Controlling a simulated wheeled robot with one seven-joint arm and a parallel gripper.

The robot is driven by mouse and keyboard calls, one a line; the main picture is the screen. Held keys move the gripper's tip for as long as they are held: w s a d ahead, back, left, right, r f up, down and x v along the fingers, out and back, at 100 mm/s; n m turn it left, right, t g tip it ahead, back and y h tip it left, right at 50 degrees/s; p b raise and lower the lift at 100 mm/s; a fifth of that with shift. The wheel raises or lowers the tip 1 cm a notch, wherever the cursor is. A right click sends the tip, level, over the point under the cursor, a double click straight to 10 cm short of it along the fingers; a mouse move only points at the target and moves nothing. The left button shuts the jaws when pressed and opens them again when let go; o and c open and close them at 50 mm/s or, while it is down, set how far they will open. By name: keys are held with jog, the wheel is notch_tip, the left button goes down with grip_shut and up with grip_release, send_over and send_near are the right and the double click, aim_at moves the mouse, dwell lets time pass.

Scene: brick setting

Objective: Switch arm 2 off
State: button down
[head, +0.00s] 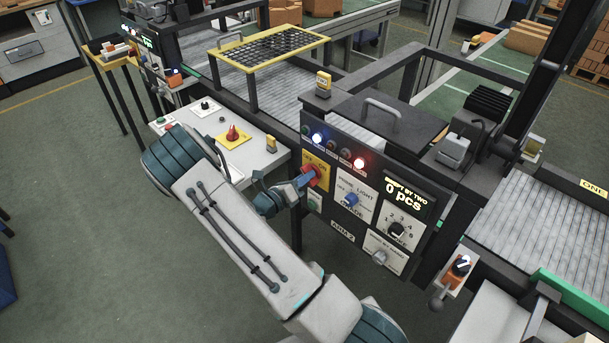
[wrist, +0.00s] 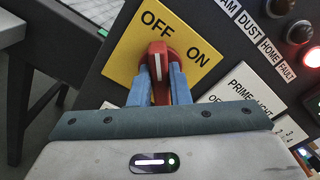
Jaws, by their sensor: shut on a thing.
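The arm 2 panel (head: 343,231) faces me, with a yellow OFF/ON plate (head: 322,163) at its upper left. On the plate sits a red rotary switch (head: 309,175); the wrist view shows the switch (wrist: 158,70) and the plate (wrist: 124,62) close up. The white line on the red handle runs upward in the wrist view, toward the word OFF, with ON to its right. My gripper (head: 300,182) is at the plate, and in the wrist view its blue fingers (wrist: 159,88) are on both sides of the handle, shut on it. The handle's lower part is partly hidden.
A blue mode knob (head: 350,199), a dial (head: 396,230) and lit lamps (head: 359,164) are close by on the same panel. A white console (head: 258,158) with a red knob on yellow (head: 233,134) is to the left. Conveyor rollers (head: 535,225) lie right.

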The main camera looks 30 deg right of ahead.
jog(key=shift+n, duration=0.4)
jog(key=c, duration=1.4)
grip_release()
jog(key=shift+o, duration=0.2)
jog(key=b+v, duration=0.3)
jog(key=v, duration=1.1)
